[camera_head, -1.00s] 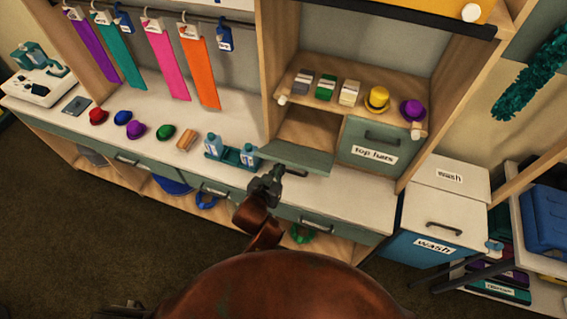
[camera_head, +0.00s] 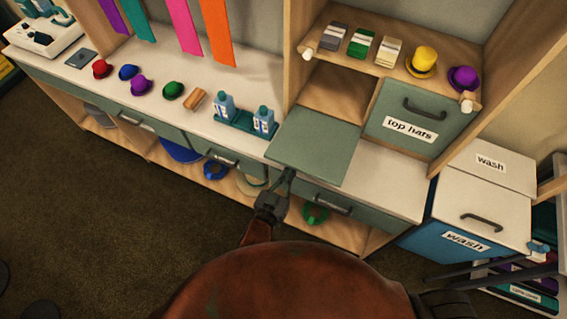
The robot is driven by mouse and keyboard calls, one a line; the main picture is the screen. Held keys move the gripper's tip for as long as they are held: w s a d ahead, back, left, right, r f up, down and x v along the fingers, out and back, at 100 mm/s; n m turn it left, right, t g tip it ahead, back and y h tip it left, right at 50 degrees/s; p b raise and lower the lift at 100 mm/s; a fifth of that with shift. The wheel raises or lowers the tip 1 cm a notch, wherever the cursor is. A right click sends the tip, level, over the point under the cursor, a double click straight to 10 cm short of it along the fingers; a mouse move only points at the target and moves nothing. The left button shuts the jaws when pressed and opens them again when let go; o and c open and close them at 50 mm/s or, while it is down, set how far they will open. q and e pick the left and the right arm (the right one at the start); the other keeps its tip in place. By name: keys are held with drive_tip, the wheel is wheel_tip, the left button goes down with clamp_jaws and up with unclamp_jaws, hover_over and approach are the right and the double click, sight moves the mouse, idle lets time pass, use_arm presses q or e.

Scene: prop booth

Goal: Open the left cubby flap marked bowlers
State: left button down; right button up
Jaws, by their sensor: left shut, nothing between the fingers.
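The left cubby flap (camera_head: 315,146) is a grey-green panel swung down and out from its cubby (camera_head: 345,93). It lies about flat over the counter, its plain inner face up; its label is hidden. The cubby behind it is open and its visible inside looks empty. The right flap (camera_head: 419,115), marked "top hats", is closed, with a dark handle. My left gripper (camera_head: 288,176) is shut and empty, its tips at the flap's front edge; I cannot tell whether they touch it.
Two blue bottles (camera_head: 243,115) in a teal tray stand just left of the flap. Small hats (camera_head: 141,87) line the counter further left. Card stacks and two hats (camera_head: 423,62) sit on the shelf above. A wash bin (camera_head: 470,215) stands at right.

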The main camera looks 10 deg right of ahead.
use_arm(q)
drive_tip(key=shift+f, duration=0.7)
drive_tip(key=v, duration=1.2)
drive_tip(key=shift+w+a+f, duration=0.1)
